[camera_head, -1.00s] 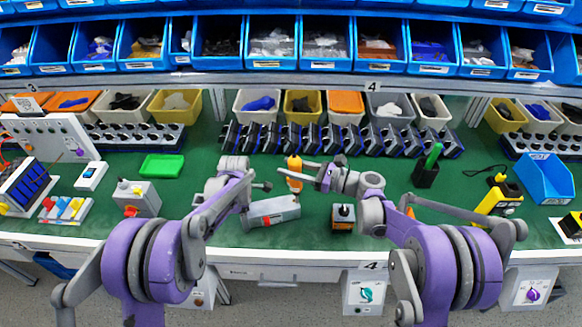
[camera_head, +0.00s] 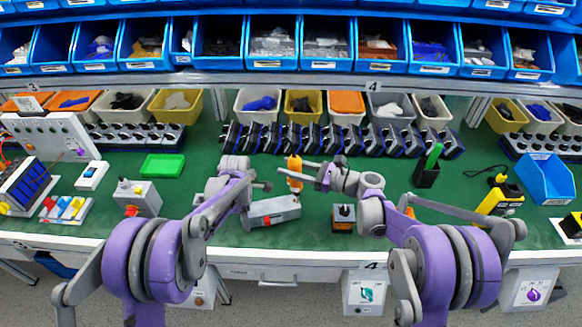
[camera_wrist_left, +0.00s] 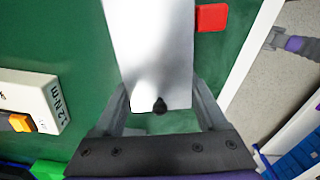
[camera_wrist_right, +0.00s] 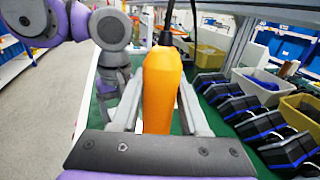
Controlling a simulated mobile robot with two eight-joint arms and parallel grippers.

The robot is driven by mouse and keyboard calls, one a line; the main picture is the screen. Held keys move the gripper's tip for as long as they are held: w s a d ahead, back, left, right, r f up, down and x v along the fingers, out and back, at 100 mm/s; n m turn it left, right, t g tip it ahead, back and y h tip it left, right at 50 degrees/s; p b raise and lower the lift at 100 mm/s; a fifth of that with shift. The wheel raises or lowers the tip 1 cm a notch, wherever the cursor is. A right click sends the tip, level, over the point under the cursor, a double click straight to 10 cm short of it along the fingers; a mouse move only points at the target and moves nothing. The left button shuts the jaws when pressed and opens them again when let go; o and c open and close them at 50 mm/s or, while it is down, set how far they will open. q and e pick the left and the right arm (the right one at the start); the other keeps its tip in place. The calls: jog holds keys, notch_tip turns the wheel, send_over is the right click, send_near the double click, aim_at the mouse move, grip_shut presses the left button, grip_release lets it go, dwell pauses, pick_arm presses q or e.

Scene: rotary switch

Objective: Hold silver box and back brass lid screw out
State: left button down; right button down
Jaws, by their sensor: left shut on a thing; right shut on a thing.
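The silver box (camera_head: 272,211) lies on the green bench top, slightly angled, and fills the top middle of the left wrist view (camera_wrist_left: 153,45). My left gripper (camera_head: 246,212) is shut on its left end; a finger stands on each side in the left wrist view (camera_wrist_left: 160,112). My right gripper (camera_head: 308,173) is shut on an orange screwdriver (camera_head: 294,166), held upright above the box's right part. The orange handle also shows between the fingers in the right wrist view (camera_wrist_right: 162,92). The brass lid screw cannot be made out, nor whether the screwdriver's tip touches the box.
A small orange-and-black device (camera_head: 343,217) stands right of the box. A grey box with a red knob (camera_head: 138,198) and a green tray (camera_head: 162,166) are to the left. A black holder (camera_head: 426,174) with a green item is to the right. Dark units (camera_head: 340,139) line the back.

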aim_at(299, 159)
pick_arm(q)
jog(key=shift+d, duration=0.1)
pick_arm(e)
jog(key=shift+r, duration=0.15)
dwell(0.3)
jog(key=shift+r, duration=2.15)
jog(key=shift+f, duration=0.15)
jog(key=shift+w+f+y, duration=0.15)
jog(key=shift+f+y, duration=0.35)
jog(key=shift+f, duration=0.6)
pick_arm(q)
jog(key=shift+c, duration=2.2)
grip_release()
grip_shut()
pick_arm(e)
jog(key=c, duration=1)
grip_release()
grip_shut()
